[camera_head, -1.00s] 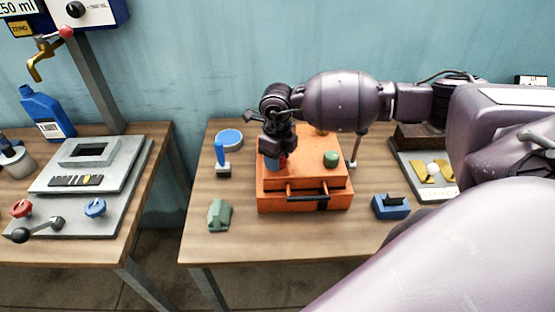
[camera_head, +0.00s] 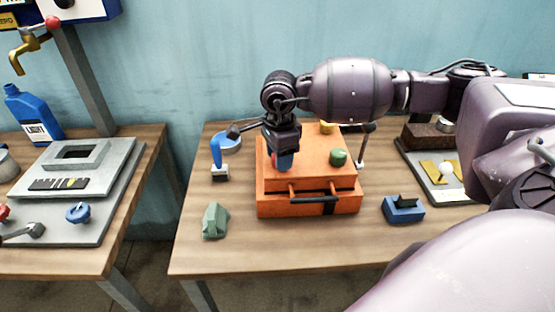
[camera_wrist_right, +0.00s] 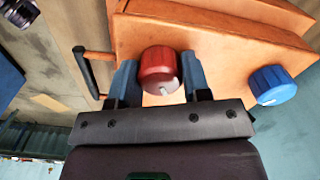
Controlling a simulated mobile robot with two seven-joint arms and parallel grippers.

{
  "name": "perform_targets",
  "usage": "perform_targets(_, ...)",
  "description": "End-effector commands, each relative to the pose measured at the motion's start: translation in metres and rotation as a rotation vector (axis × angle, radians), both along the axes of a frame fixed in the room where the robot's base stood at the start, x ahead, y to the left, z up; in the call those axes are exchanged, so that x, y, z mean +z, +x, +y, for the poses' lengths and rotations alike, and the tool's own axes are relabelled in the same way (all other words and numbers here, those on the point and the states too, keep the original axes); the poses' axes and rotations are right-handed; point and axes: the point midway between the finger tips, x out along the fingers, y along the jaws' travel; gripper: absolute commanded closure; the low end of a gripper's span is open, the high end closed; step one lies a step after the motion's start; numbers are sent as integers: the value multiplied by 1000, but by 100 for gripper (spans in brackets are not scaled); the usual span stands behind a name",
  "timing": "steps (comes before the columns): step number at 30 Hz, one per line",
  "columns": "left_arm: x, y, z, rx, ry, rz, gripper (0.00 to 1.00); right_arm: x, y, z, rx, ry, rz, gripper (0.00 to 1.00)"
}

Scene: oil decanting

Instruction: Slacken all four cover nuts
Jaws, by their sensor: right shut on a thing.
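The orange box (camera_head: 275,207) with a black front handle (camera_head: 314,199) stands on the right table; it fills much of the right wrist view (camera_wrist_right: 215,42). My right gripper (camera_head: 282,162) points down over its left part. In the right wrist view its blue fingers (camera_wrist_right: 158,75) are shut on either side of a red cover nut (camera_wrist_right: 159,68) with a pale mark. A blue nut (camera_wrist_right: 271,84) stands apart to the right there; my gripper hides it in the head view. A green nut (camera_head: 338,157) and a yellow nut (camera_head: 327,127) are on the cover. My left gripper is not in view.
A blue-handled stamp-like tool (camera_head: 218,160), a blue-topped round dish (camera_head: 228,143) and a green block (camera_head: 215,220) lie left of the box. A blue block (camera_head: 403,209) and a grey tray (camera_head: 437,188) lie right.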

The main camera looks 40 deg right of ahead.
Motion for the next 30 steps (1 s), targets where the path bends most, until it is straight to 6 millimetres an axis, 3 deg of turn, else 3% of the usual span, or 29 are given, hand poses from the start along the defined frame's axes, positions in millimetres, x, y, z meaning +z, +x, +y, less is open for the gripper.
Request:
perform_targets(4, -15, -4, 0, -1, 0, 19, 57, -4, 0, 0, 139, 0, 3, 80)
perform_targets(13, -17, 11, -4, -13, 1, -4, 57, -4, 0, 0, 423, 1, 4, 80)
perform_targets(30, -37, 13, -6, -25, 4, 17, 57, -2, -1, 0, 894, 1, 2, 80)
